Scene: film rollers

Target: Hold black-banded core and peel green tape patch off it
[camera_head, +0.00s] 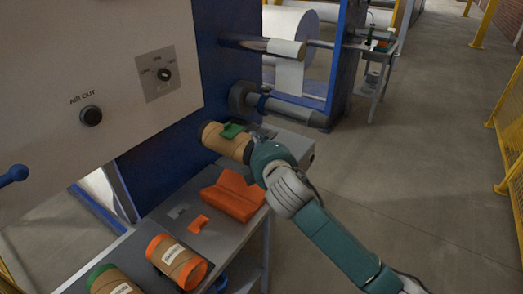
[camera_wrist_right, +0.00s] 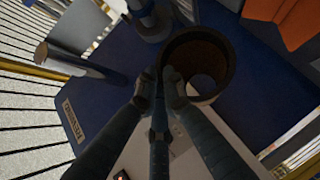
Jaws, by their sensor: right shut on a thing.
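The black-banded core (camera_head: 214,137) is a brown cardboard tube, held above the grey table beside the blue machine frame. A green tape patch (camera_head: 232,130) sits on its upper side, with part of it standing up. My right gripper (camera_head: 260,158) is at the core's right end, shut on it, and covers part of that end. In the right wrist view the core's dark open end (camera_wrist_right: 205,58) faces the camera, and my right gripper's fingertips (camera_wrist_right: 160,85) meet at its rim. The patch cannot be made out there. My left gripper is not in view.
An orange cradle (camera_head: 234,194) lies on the grey table (camera_head: 165,232) below the core. An orange-ended core (camera_head: 177,260) and a green-ended core (camera_head: 110,281) with labels are nearer. A grey roller shaft (camera_head: 285,106) juts out behind. The floor at right is clear.

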